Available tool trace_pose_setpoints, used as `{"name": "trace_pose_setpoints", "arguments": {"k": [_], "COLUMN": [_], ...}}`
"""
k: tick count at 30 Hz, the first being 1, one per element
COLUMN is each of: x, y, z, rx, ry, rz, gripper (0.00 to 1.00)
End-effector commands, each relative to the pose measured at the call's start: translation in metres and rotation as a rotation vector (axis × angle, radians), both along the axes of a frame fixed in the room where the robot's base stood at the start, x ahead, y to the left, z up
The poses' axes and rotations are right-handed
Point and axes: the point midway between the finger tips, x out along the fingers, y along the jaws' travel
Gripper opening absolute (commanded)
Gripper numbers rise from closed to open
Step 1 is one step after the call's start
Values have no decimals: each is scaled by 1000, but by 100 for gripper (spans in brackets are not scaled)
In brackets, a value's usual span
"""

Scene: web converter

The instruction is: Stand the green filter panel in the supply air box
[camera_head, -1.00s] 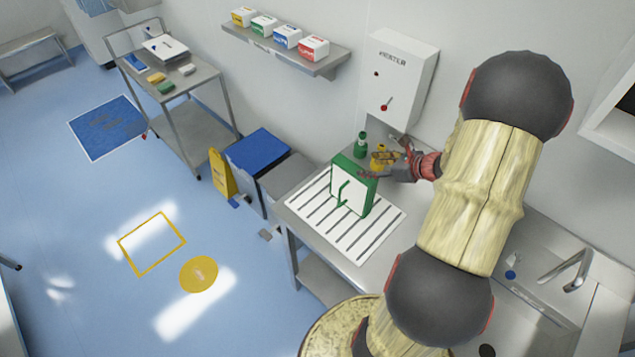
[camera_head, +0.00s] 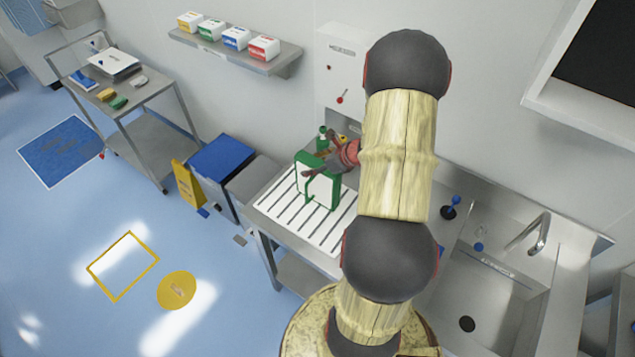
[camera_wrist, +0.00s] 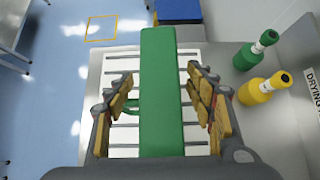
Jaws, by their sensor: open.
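The green filter panel (camera_head: 318,182) has a white face, a green rim and a green handle. It stands upright on a white slotted drying rack (camera_head: 328,240) on the metal counter. In the wrist view its green edge (camera_wrist: 162,95) runs between the two fingers of my gripper (camera_wrist: 160,76). The fingers are open, with a gap visible on both sides. In the head view my gripper (camera_head: 322,160) is at the panel's top right edge. I cannot tell for sure which thing is the supply air box; a white-framed dark opening (camera_head: 555,112) is on the wall at the upper right.
A green bottle (camera_wrist: 248,55) and a yellow bottle (camera_wrist: 257,92) stand close beside the rack. A white wall box (camera_head: 335,75) hangs behind them. A sink (camera_head: 500,290) with a tap is to the right. A blue-lidded bin (camera_head: 222,155) stands left of the counter.

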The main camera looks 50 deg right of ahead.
Motion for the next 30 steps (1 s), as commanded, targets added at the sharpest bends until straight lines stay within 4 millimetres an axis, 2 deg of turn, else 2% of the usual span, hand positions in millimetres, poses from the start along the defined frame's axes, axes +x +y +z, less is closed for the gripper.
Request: {"name": "trace_pose_setpoints", "arguments": {"k": [3,6,14,30], "x": [11,17,17,17], "y": [2,2,2,2], "z": [-12,-16,-17,-17], "rx": [3,0,0,0], "ry": [0,-1,-1,-1], "rz": [1,1,0,0], "gripper": [55,55,54,23]}}
